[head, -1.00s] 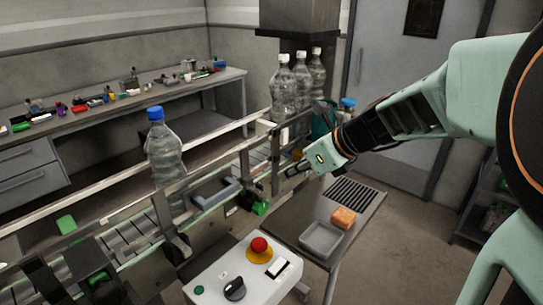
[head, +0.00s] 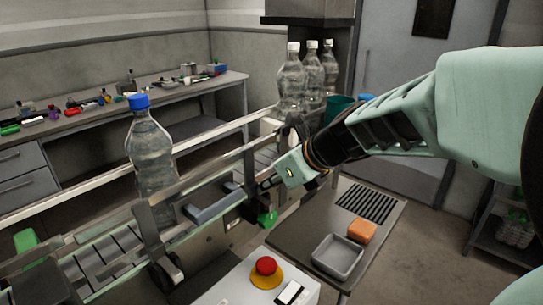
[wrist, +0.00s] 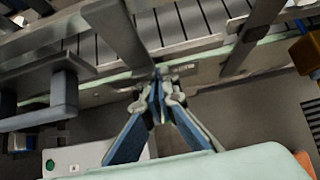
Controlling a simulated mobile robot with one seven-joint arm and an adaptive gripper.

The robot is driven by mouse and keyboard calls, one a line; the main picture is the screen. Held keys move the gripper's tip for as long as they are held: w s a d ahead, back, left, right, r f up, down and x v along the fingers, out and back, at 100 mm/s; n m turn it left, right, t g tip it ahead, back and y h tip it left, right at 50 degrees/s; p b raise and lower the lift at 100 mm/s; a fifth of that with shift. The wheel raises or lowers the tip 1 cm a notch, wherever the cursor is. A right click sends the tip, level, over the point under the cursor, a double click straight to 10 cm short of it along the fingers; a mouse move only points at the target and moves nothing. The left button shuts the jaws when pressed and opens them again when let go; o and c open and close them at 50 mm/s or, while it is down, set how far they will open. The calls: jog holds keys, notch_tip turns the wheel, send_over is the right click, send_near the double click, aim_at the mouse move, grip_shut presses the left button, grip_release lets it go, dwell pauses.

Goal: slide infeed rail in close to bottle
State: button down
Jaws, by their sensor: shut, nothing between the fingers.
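A clear bottle with a blue cap (head: 150,155) stands upright on the conveyor, between the far rail and the near rail. The near guide rail (head: 195,176), which I take as the infeed rail, runs along the conveyor's near side with a gap to the bottle that I cannot judge. A blue-grey handle (head: 212,203) sits on the near side; it also shows in the wrist view (wrist: 65,92). My gripper (head: 264,185) is shut and empty, right of the handle and just above a green knob (head: 268,218). In the wrist view its fingertips (wrist: 158,78) are at the conveyor's side edge; contact is unclear.
A control box with a red button (head: 266,266) stands in front of the conveyor. A side table with a grey tray (head: 338,257) and an orange sponge (head: 361,231) is at right. Several clear bottles with white caps (head: 292,78) stand behind. Dark upright brackets (head: 152,235) rise along the rail.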

aim_at(253, 179)
jog(key=shift+w+a, duration=0.15)
jog(key=shift+a, duration=0.05)
dwell(0.3)
jog(key=shift+w+a+r+p, duration=0.15)
jog(key=shift+w+a+p, duration=0.1)
jog(key=shift+a+p, duration=0.1)
jog(key=shift+w+a+p, duration=0.45)
jog(key=shift+w+a, duration=0.45)
jog(key=shift+a, duration=0.1)
jog(key=shift+d, duration=0.15)
